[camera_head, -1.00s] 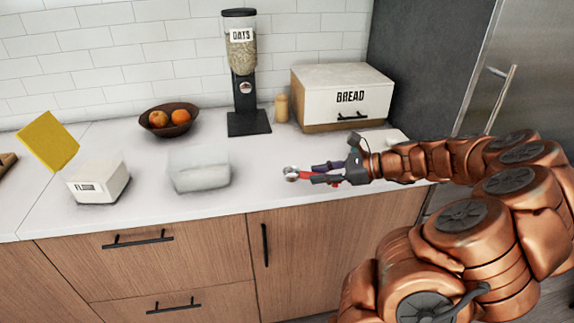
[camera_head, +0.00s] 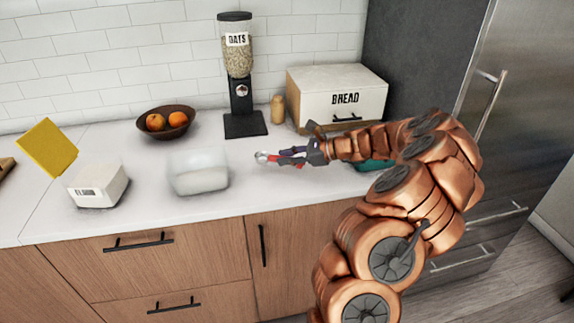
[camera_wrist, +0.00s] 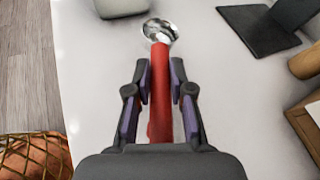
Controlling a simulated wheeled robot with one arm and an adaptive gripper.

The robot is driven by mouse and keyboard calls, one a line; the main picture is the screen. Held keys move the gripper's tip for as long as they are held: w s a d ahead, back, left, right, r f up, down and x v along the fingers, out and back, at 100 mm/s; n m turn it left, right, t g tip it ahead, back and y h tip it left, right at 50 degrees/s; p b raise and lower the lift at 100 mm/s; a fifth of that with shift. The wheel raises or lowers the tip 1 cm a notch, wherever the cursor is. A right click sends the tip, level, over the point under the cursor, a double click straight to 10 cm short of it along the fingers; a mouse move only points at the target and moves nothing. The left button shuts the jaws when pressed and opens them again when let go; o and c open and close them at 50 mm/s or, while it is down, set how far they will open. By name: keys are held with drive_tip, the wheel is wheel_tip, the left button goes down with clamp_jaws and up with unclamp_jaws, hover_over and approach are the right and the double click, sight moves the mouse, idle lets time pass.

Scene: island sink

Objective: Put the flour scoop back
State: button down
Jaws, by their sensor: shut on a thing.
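The scoop (camera_head: 262,157) has a shiny round metal bowl and a red handle. My gripper (camera_head: 287,157) is shut on the red handle and holds the scoop over the counter, bowl pointing left. In the wrist view the scoop's handle (camera_wrist: 160,95) runs between the fingers of my gripper (camera_wrist: 159,78), with the bowl beyond the tips. The white box labelled FLOUR (camera_head: 97,187) stands at the left of the counter, well left of the scoop. A yellow square panel (camera_head: 47,147) tilts up behind it; I cannot tell whether they are joined.
A pale translucent container (camera_head: 198,171) stands between the scoop and the flour box. Behind are a fruit bowl (camera_head: 168,123), oats dispenser (camera_head: 240,85), small wooden shaker (camera_head: 277,109) and bread box (camera_head: 335,96). A teal thing (camera_head: 376,165) is partly hidden by my arm.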

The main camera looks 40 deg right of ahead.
sight(287, 175)
drive_tip(key=shift+f+p, duration=0.4)
drive_tip(key=shift+f, duration=1.25)
drive_tip(key=c, duration=1)
unclamp_jaws()
drive_tip(key=shift+s+d, duration=0.1)
drive_tip(key=b+v, duration=0.2)
drive_tip(key=v, duration=0.9)
drive_tip(key=shift+s+d+r, duration=0.2)
drive_tip(key=shift+s, duration=0.1)
